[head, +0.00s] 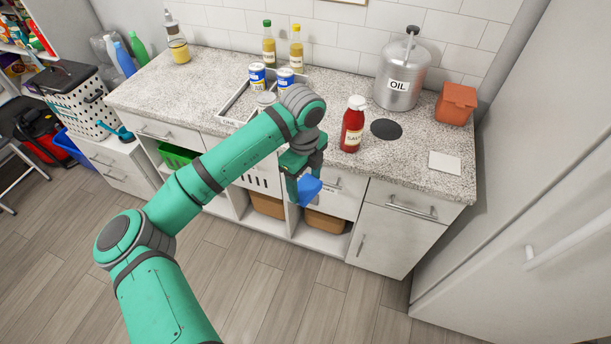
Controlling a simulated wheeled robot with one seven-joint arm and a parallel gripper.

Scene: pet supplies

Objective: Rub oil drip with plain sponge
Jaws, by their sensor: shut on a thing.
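A dark, round patch (386,129), which looks like the oil drip, lies flat on the speckled counter in front of the metal oil canister (400,75). My gripper (301,183) is shut on a plain blue piece (309,190) that looks like the sponge. It holds the sponge tilted in front of the counter's front edge, left of and nearer than the dark patch. The sponge and the patch are well apart. The fingers hide part of the sponge.
A red sauce bottle (352,124) stands just left of the patch. A white flat square (445,162) and an orange-red container (456,103) are to the right. A tray (236,107) with cans and two bottles stand behind my arm.

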